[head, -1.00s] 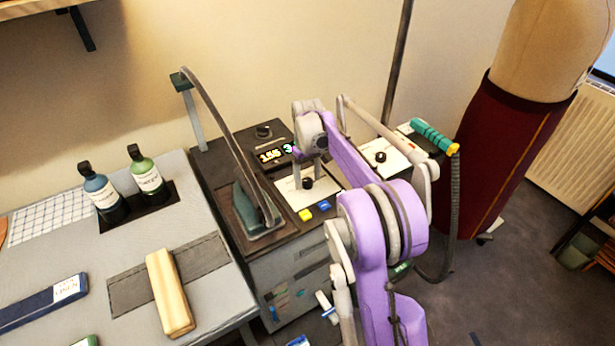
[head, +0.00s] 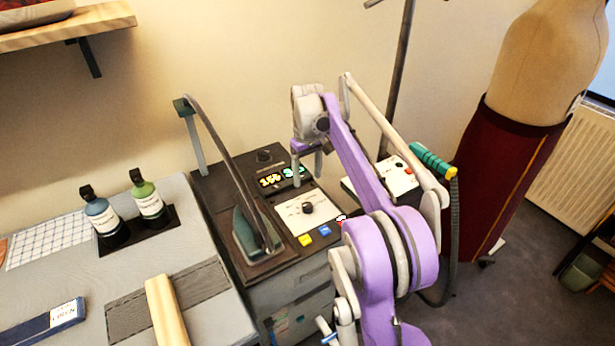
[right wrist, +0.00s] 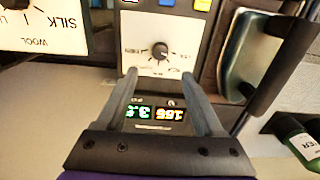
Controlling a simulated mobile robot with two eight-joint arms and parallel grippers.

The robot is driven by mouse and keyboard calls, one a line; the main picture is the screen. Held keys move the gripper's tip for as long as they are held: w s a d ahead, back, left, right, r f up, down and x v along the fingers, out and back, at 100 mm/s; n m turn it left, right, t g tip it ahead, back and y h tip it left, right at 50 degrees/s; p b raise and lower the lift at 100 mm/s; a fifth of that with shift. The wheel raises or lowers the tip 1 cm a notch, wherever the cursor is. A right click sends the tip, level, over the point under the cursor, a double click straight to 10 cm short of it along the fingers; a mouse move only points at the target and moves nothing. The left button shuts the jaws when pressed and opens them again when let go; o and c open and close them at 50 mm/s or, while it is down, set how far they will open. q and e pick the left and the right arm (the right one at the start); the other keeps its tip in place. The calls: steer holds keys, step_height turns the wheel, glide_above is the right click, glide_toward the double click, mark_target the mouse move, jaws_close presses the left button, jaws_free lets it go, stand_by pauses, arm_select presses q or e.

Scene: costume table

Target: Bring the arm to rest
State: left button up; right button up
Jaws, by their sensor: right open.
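My right arm, purple and grey, reaches over the ironing station in the head view. Its gripper (head: 307,172) is open and empty, fingers pointing down, above the station's control panel near the lit display (head: 270,180). In the right wrist view the two fingers (right wrist: 159,78) are spread, with the display (right wrist: 155,113) between them. The dark knob (head: 307,207) on its white plate stands clear of the fingers; it also shows in the right wrist view (right wrist: 160,50). My left gripper is not in view.
An iron (head: 250,235) stands at the left of the panel. A second white panel (head: 385,175) and a teal-handled hose tool (head: 432,160) are to the right, before a dress form (head: 510,160). Two bottles (head: 148,200) stand on the grey table. A shelf (head: 70,28) hangs upper left.

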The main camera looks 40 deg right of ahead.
stand_by(0.3)
steer(key=s+a+r+t, duration=0.1)
steer(key=s+a, duration=0.3)
steer(key=a, duration=0.3)
steer(key=s+a+t, duration=0.1)
steer(key=s+a, duration=0.4)
steer(key=a, duration=0.2)
steer(key=s+a+f+t, duration=0.1)
steer(key=s+a+f, duration=0.2)
steer(key=s, duration=0.2)
steer(key=s+a+f+t+p, duration=0.1)
steer(key=s+a+f, duration=0.2)
steer(key=s, duration=0.3)
steer(key=s+a+f+n+t+p, duration=0.1)
steer(key=s+a+f, duration=0.2)
steer(key=s+a, duration=0.1)
steer(key=shift+s+a, duration=0.15)
steer(key=shift+s, duration=0.6)
steer(key=c, duration=0.3)
steer(key=shift+s, duration=0.1)
